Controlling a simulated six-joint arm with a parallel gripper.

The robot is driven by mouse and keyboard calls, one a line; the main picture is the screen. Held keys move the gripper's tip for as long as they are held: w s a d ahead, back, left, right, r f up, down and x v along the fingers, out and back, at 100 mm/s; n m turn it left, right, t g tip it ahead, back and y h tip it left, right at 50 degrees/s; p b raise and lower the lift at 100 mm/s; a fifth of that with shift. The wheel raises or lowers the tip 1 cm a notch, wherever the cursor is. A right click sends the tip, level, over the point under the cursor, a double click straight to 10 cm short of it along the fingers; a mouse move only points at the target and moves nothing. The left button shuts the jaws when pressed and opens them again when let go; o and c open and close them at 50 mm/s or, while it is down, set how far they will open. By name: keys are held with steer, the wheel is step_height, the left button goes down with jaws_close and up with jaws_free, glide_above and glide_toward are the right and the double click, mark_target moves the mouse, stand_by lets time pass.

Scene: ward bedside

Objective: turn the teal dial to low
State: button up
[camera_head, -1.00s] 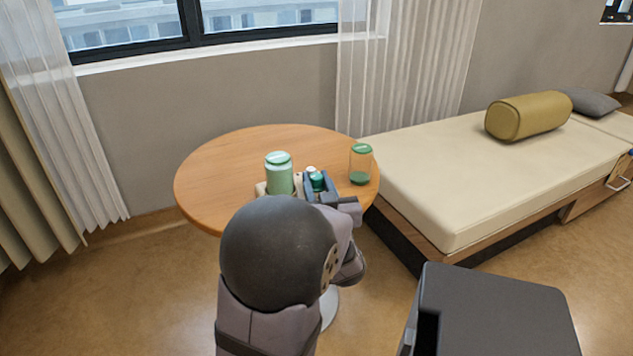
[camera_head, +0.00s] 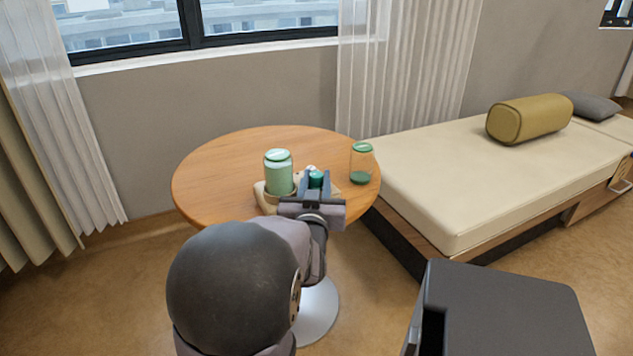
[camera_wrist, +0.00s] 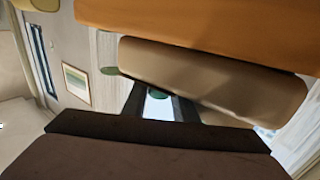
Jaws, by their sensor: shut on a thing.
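The teal dial (camera_head: 316,179) sits on a beige unit (camera_head: 261,197) on the round table. My gripper (camera_head: 317,177) is shut on the dial, with one finger on each side of it. The fingers point away toward the window. In the wrist view, a small part of the dial (camera_wrist: 158,94) shows between the two dark fingers, and the beige unit (camera_wrist: 215,82) fills the middle. My gripper hides part of the unit, and I cannot read any dial markings.
A clear jar with a green lid (camera_head: 361,163) stands to the right on the wooden table (camera_head: 215,170). A bed (camera_head: 470,190) is close on the right. The table's back left is clear.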

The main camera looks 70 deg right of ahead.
steer(key=o, duration=1)
steer(key=shift+o, duration=0.2)
steer(key=shift+r+n+t+p, duration=0.15)
steer(key=shift+n+t+p, duration=0.25)
steer(key=shift+t+p, duration=0.2)
steer(key=shift+s+t+y, duration=0.1)
steer(key=shift+t+y, duration=0.2)
